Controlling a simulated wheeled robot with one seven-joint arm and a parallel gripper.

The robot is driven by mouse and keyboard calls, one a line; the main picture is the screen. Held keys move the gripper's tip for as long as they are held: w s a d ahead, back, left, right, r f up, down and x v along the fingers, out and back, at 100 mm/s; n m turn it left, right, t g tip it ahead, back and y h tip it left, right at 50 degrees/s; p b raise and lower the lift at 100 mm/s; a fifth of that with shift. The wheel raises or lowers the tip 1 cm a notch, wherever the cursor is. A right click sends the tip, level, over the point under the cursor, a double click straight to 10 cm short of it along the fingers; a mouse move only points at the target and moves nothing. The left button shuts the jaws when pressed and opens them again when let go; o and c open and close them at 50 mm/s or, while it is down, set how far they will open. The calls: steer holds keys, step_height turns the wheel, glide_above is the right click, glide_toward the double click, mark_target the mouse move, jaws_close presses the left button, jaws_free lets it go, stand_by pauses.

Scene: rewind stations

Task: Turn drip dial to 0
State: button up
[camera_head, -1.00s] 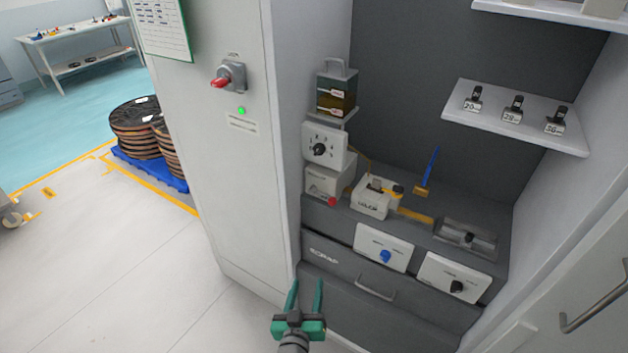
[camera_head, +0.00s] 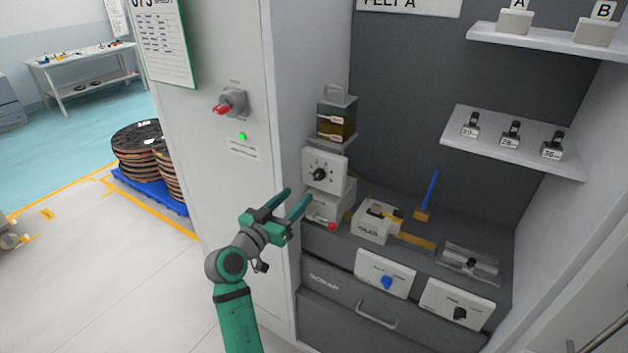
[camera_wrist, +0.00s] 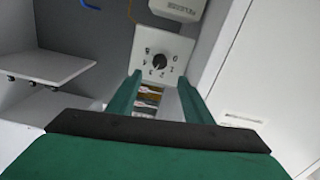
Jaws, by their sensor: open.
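The drip dial is a black knob (camera_head: 319,174) on a white square plate with marks around it, below a small oil reservoir (camera_head: 337,117) with amber liquid. In the wrist view the knob (camera_wrist: 160,60) sits on its numbered plate just beyond the fingertips; the lettering is upside down and I cannot tell which number it points to. My gripper (camera_head: 299,197) is open and empty, left of and below the dial plate in the head view, apart from the knob. In the wrist view my green fingers (camera_wrist: 159,80) straddle the area just under the knob.
A white box (camera_head: 328,208) with a red button is under the dial. A yellow-topped device (camera_head: 372,228) stands to its right. A blue-knob panel (camera_head: 386,273) and a black-knob panel (camera_head: 457,304) are on the front. The cabinet side wall (camera_head: 283,120) is close on the left.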

mark_target(316, 178)
steer(key=x, duration=1)
steer(key=shift+w+d, duration=0.15)
steer(key=shift+w, duration=0.2)
steer(key=c, duration=1.1)
